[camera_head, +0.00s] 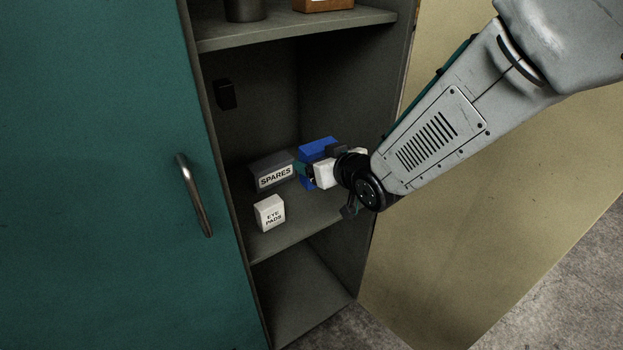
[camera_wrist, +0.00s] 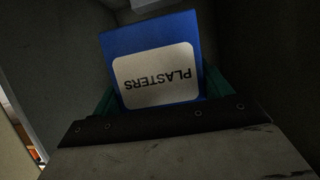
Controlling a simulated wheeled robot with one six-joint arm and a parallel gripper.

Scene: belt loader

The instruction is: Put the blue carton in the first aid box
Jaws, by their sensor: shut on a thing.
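The blue carton (camera_head: 318,147) is inside the cabinet, above its middle shelf, at the right of the grey SPARES box. In the wrist view the carton (camera_wrist: 150,40) shows a white label reading PLASTERS, upside down in the picture. My gripper (camera_head: 309,168) reaches into the cabinet from the right and is shut on the carton. Its green fingers (camera_wrist: 159,92) show at both sides of the carton in the wrist view. My gripper hides part of the carton in the head view, and I cannot tell whether the carton touches the shelf. I see no first aid box.
The grey SPARES box (camera_head: 272,172) and a white EYE PADS carton (camera_head: 269,213) stand on the middle shelf (camera_head: 310,215). A dark pot (camera_head: 244,10) and a brown box (camera_head: 323,4) are on the upper shelf. A green door (camera_head: 110,180) with a metal handle (camera_head: 194,195) is at left.

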